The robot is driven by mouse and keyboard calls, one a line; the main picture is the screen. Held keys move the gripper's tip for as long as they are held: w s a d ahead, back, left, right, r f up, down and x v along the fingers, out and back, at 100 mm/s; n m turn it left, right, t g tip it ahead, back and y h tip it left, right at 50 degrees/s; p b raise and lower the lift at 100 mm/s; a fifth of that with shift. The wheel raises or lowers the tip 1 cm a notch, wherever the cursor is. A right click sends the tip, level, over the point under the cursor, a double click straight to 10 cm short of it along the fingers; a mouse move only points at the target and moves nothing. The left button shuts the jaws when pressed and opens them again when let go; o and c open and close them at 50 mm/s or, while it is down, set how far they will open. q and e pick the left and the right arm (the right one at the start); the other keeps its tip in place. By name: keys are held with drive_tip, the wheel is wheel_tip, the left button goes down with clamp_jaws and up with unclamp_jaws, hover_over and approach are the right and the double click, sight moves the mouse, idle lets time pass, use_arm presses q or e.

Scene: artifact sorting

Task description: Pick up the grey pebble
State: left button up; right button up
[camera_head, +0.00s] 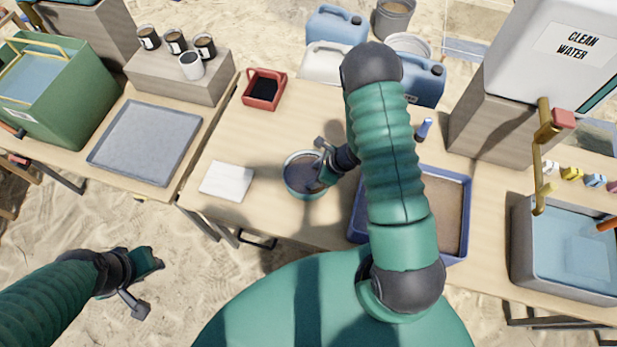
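I cannot make out a grey pebble for certain. A round metal pan (290,187) with dark grey contents stands on the middle table, and any pebble in it is too small or hidden. My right gripper (322,163) is over the right part of this pan, fingers apart, and covers some of its inside. I see nothing clearly held in it. My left gripper (148,282) is off the table at lower left, above the sand, open and empty.
A white board (227,181) lies left of the pan, and a red scoop-like container (264,89) stands behind it. A blue-rimmed sand tray (464,215) is right, partly behind my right arm. A water basin (575,250) stands far right. A grey tray (146,142) lies left.

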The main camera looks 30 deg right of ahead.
drive_tip(key=shift+a, duration=0.2)
drive_tip(key=c, duration=1.1)
drive_tip(key=shift+o, duration=0.2)
